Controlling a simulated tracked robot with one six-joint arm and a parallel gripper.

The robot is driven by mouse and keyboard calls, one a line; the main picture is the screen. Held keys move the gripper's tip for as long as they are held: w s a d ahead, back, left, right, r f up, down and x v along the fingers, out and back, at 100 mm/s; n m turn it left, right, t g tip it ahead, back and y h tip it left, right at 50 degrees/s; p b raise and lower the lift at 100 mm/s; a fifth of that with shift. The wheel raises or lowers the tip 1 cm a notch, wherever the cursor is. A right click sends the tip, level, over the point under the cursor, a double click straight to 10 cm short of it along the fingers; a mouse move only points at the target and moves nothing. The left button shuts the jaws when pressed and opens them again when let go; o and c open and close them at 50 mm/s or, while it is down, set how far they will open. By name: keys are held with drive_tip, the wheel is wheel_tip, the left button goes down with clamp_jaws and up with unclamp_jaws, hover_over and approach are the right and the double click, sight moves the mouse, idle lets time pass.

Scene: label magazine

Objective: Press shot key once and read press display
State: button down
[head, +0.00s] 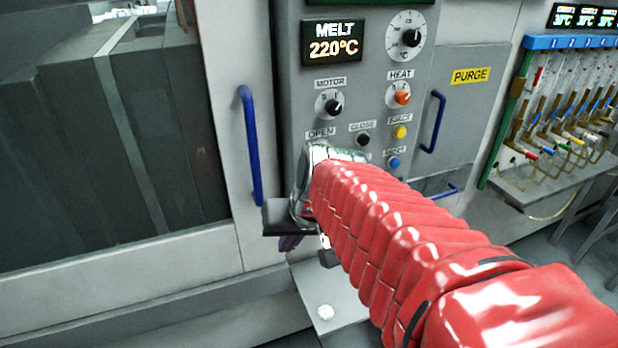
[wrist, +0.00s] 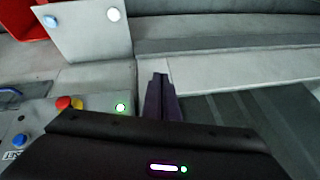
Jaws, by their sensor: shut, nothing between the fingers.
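The grey press panel (head: 300,85) carries a display (head: 332,43) reading MELT 220°C. Below are an unlit-looking CLOSE key (head: 363,139), a yellow key (head: 399,132) and a blue key (head: 393,163) whose small label is blurred. The OPEN label shows, but my arm covers the area below it. I cannot tell which key is the shot key.
A blue handle (head: 250,145) stands just above my gripper, left of the panel. Another blue handle (head: 433,120) is by the PURGE sign (head: 470,76).

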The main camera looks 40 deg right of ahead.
drive_tip(key=s+d+m+t+y, duration=0.1)
drive_tip(key=d+m+t, duration=0.3)
drive_tip(key=d+m, duration=0.5)
drive_tip(key=shift+s+d, duration=0.15)
drive_tip(key=shift+d, duration=3)
drive_tip(key=shift+r, duration=0.1)
drive_tip(key=w+d, duration=0.2)
drive_tip(key=w, duration=0.6)
drive_tip(key=shift+w, duration=0.25)
drive_tip(key=shift+d, duration=0.1)
drive_tip(key=shift+w, duration=0.2)
